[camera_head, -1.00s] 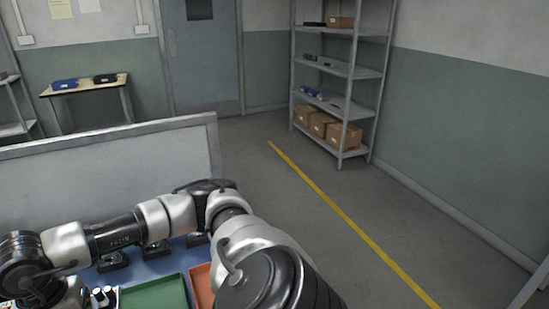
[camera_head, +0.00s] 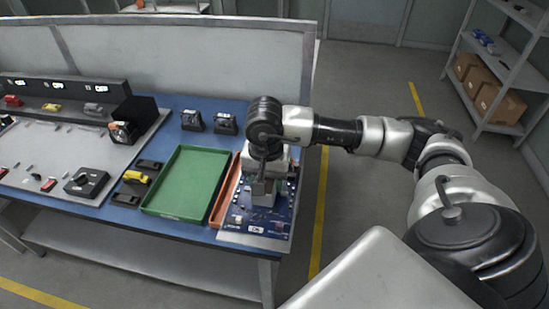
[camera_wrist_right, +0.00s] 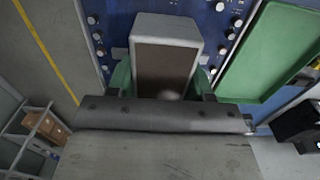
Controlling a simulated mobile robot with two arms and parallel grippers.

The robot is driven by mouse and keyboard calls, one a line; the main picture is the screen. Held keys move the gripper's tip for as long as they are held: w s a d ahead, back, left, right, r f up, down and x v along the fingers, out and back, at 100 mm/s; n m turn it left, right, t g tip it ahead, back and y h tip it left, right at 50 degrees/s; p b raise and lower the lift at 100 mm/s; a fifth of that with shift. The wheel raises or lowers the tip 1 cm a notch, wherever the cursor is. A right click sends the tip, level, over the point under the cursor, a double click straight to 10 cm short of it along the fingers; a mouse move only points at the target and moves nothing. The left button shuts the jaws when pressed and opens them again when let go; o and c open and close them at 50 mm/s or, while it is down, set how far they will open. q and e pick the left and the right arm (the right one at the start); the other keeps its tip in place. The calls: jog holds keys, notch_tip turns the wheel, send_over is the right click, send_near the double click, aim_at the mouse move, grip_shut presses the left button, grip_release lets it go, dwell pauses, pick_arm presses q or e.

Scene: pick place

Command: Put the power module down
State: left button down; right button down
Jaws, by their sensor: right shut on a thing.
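My right gripper (camera_head: 265,172) points down over the blue circuit board (camera_head: 248,216) at the right end of the blue table. It is shut on the power module, a grey block (camera_head: 263,193) that also shows in the right wrist view with a brown face (camera_wrist_right: 165,70) between green fingertips. The module is upright over the board. I cannot tell whether its bottom touches the board, as that contact is hidden. My left gripper is not in view.
A green tray (camera_head: 152,203) and an orange tray (camera_head: 217,213) lie left of the board. Two black devices (camera_head: 192,121) stand behind them. A grey partition (camera_head: 200,55) runs along the table's back. Open floor lies to the right.

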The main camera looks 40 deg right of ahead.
jog(key=w+d+f, duration=0.1)
jog(key=w+f, duration=0.1)
jog(key=w, duration=0.1)
jog(key=w+d+f+p, duration=0.1)
jog(key=w+d+f, duration=0.1)
jog(key=w, duration=0.2)
jog(key=w+d+f, duration=0.1)
jog(key=w+f, duration=0.1)
jog(key=w, duration=0.1)
jog(key=shift+w+d+f+p, duration=0.2)
jog(key=shift+w+f+p, duration=0.1)
jog(key=shift+f, duration=0.1)
notch_tip(320, 180, down, 3)
jog(key=shift+s+f+p, duration=0.1)
jog(key=shift+f+p, duration=0.1)
jog(key=shift+p, duration=0.25)
jog(key=shift+f, duration=0.25)
jog(key=shift+f, duration=0.15)
jog(key=shift+c, duration=2.3)
grip_release()
